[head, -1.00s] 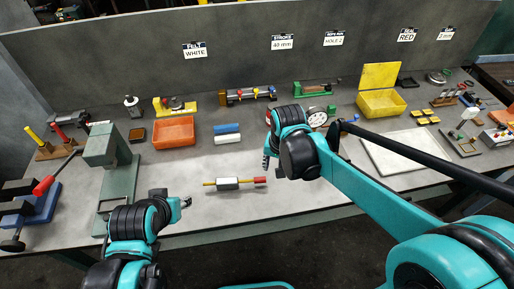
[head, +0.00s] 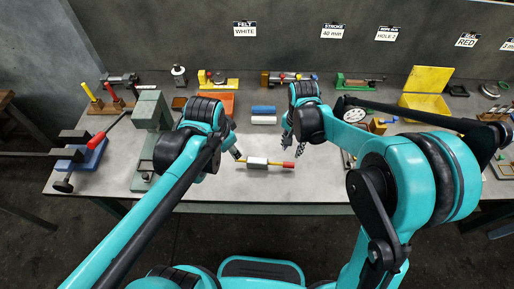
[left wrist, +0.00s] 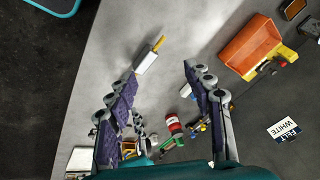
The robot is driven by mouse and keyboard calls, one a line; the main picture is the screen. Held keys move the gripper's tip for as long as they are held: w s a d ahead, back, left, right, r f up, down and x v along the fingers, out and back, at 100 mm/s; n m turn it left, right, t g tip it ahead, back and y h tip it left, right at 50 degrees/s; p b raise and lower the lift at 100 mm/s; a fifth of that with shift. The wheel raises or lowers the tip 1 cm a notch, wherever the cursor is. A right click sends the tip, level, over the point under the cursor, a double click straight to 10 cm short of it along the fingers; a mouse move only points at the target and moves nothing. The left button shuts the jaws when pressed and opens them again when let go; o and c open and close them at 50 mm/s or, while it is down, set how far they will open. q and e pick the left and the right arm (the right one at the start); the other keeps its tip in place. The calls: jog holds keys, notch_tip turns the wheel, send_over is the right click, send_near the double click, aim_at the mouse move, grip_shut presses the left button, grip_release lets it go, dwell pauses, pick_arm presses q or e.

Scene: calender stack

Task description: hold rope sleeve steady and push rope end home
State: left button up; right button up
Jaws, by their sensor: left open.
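A pale grey sleeve (head: 257,162) lies on the bench in the head view. A yellow rope end (head: 241,159) sticks out at its left and a red end piece (head: 288,165) at its right. My left gripper (head: 236,149) is just above and left of the sleeve, beside the yellow end. In the left wrist view my left gripper (left wrist: 159,76) is open and empty, with the sleeve (left wrist: 146,63) and yellow end beyond its fingertips. My right gripper (head: 293,141) hangs behind and above the red end, its fingers seemingly apart and empty.
Behind the sleeve are a blue-and-white block pair (head: 263,116) and an orange bin (left wrist: 252,46). A green press (head: 151,128) and a blue vise (head: 82,157) stand at the left. The bench front near the sleeve is clear.

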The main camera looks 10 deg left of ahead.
pick_arm(q)
jog(key=w+d+f+m+g, duration=0.2)
jog(key=w+d+f+m, duration=0.1)
jog(key=w+f+m, duration=0.15)
jog(key=m+g, duration=0.2)
jog(key=m, duration=0.3)
send_over(256, 160)
notch_tip(256, 160, down, 7)
jog(key=shift+a+r, duration=0.1)
jog(key=shift+r, duration=0.1)
jog(key=shift+f+m, duration=0.25)
jog(key=shift+f, duration=0.4)
notch_tip(256, 160, down, 7)
jog(key=shift+f, duration=0.15)
